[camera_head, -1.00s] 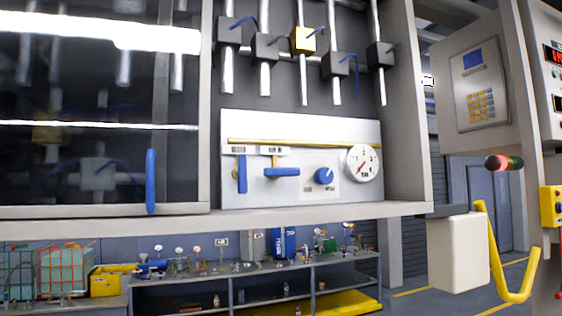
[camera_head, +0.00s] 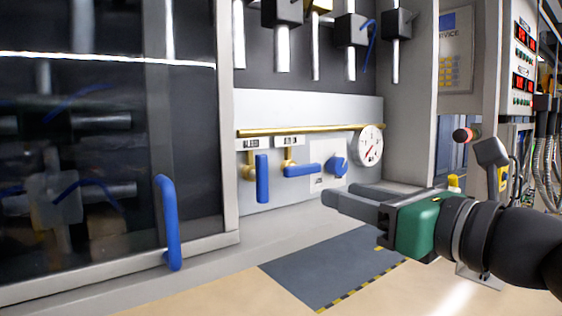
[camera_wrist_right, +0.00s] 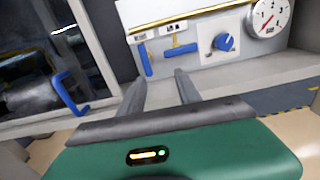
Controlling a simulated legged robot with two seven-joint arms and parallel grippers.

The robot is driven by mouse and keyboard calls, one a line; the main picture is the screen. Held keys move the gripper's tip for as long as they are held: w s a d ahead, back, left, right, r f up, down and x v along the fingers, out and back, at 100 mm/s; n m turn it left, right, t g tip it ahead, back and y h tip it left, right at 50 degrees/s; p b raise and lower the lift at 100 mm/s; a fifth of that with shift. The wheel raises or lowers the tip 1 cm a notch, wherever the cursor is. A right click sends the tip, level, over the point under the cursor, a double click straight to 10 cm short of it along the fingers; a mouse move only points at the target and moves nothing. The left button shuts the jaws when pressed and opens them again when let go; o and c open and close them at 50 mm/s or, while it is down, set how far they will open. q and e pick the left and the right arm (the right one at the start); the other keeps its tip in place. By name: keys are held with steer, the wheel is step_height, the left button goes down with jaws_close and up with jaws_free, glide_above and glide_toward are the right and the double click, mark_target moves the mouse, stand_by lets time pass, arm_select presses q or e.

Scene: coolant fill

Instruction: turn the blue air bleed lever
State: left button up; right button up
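The blue lever (camera_head: 262,179) under the label that reads BLEED hangs vertical on the light panel, on a brass fitting. It also shows in the right wrist view (camera_wrist_right: 145,61). A second blue lever (camera_head: 302,170) to its right lies horizontal under another label, which I cannot read surely. My right gripper (camera_head: 342,195) is open and empty, in front of and below the panel, to the right of the bleed lever. In the right wrist view its fingers (camera_wrist_right: 161,77) are apart and point at the panel, touching no lever. My left gripper is not in view.
A blue knob (camera_head: 337,166) and a round gauge (camera_head: 370,146) sit on the panel's right. A brass pipe (camera_head: 310,131) runs above the levers. A glass door (camera_head: 90,130) with a blue handle (camera_head: 168,222) is at left. A ledge (camera_head: 290,222) juts out below the panel.

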mark_target(265, 181)
steer(key=w+a+p, duration=0.1)
steer(key=w+a, duration=0.2)
steer(key=a, duration=0.2)
steer(key=w+a+p, duration=0.1)
steer(key=w+a, duration=0.2)
steer(key=a, duration=0.2)
steer(key=w+a+p, duration=0.1)
steer(key=w+a, duration=0.3)
steer(key=a, duration=0.1)
steer(key=shift+w+a+r+p, duration=0.1)
steer(key=shift+a+p, duration=0.25)
steer(key=shift+w+a, duration=0.1)
steer(key=shift+w, duration=0.15)
steer(key=d, duration=0.5)
steer(key=shift+w, duration=0.25)
steer(key=shift+c, duration=1.2)
steer(key=shift+s+a, duration=0.25)
steer(key=shift+a, duration=0.35)
steer(key=shift+s+a, duration=0.2)
steer(key=shift+a, duration=0.4)
jaws_close()
steer(key=shift+w+d, duration=0.3)
steer(key=shift+d, duration=0.05)
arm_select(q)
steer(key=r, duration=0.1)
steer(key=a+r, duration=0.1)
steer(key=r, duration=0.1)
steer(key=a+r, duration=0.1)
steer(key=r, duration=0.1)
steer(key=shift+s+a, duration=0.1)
